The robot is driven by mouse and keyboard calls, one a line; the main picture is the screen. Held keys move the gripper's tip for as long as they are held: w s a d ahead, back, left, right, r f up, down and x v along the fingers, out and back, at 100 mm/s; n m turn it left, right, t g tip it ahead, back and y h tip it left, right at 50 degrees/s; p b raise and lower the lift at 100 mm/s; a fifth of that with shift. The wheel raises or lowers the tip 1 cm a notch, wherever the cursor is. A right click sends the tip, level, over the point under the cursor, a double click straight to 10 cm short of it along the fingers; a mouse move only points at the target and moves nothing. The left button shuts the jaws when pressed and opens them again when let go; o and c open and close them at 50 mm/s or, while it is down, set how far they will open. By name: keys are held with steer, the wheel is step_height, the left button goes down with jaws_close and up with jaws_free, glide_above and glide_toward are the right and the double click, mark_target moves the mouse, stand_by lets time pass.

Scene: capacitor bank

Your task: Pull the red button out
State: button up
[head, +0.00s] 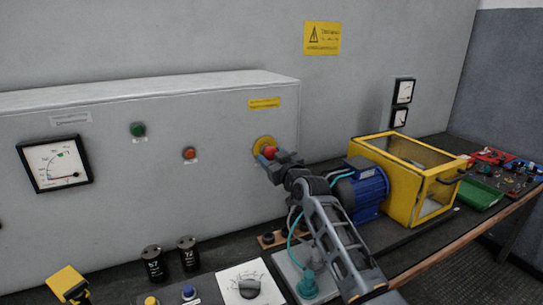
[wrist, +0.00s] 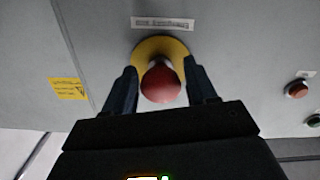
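The red button (head: 269,152) is a round mushroom knob on a yellow disc (head: 259,143) on the front of the grey cabinet. In the wrist view the red button (wrist: 161,82) sits in front of its yellow disc (wrist: 146,46). My gripper (wrist: 161,78) is open, with one dark finger on each side of the button. A gap shows between each finger and the knob. In the head view my gripper (head: 273,158) is at the button and partly covers it.
A smaller orange-red button (head: 190,154) and a green one (head: 138,130) are on the same panel, left of a yellow label (head: 264,103). A blue motor (head: 363,190) and a yellow-framed box (head: 408,180) stand on the bench right of my arm.

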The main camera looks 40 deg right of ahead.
steer(key=shift+o, duration=1.2)
steer(key=shift+r, duration=0.15)
steer(key=shift+s, duration=0.1)
steer(key=b+v, duration=0.1)
steer(key=v, duration=0.6)
steer(key=shift+s, duration=0.3)
steer(key=shift+a, duration=0.15)
